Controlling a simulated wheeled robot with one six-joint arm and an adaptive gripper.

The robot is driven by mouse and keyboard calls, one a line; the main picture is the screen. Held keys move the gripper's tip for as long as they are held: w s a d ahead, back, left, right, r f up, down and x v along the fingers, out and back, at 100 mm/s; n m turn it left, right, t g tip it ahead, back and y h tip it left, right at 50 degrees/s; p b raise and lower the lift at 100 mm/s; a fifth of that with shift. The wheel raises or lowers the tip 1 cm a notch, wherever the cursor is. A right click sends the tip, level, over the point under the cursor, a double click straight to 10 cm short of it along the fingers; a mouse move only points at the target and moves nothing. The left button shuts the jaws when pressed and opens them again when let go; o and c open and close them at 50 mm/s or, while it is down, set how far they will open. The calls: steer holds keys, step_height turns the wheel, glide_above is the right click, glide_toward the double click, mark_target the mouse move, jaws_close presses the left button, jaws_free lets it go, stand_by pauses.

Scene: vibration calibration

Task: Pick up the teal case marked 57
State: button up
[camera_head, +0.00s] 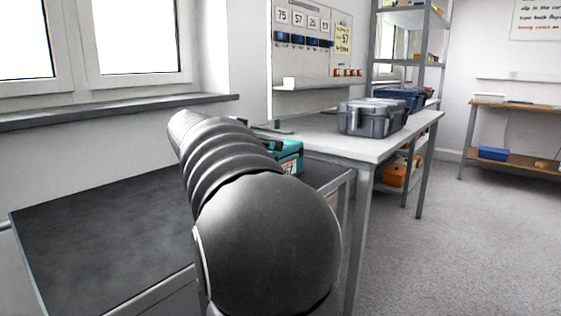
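The teal case (289,152) sits beyond my dark arm, at the right end of the dark-topped cart and beside the white table. My arm hides its left part. A pale label shows on its front, partly covered, and I cannot read its number with certainty. My arm fills the middle of the view and reaches away from the camera. My gripper is hidden behind the arm, so its fingers and anything between them do not show.
The dark cart top (95,235) is bare at left. A white table (405,137) holds a grey case (371,118) and a blue case (400,95). A board (310,45) with numbered cards hangs behind. Metal shelving (410,18) stands at the back. Carpet (470,240) at right is clear.

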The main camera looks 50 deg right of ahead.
mark_target(291, 158)
steer(key=shift+p+x, duration=0.3)
steer(key=shift+x, duration=2.7)
steer(key=shift+s, duration=0.15)
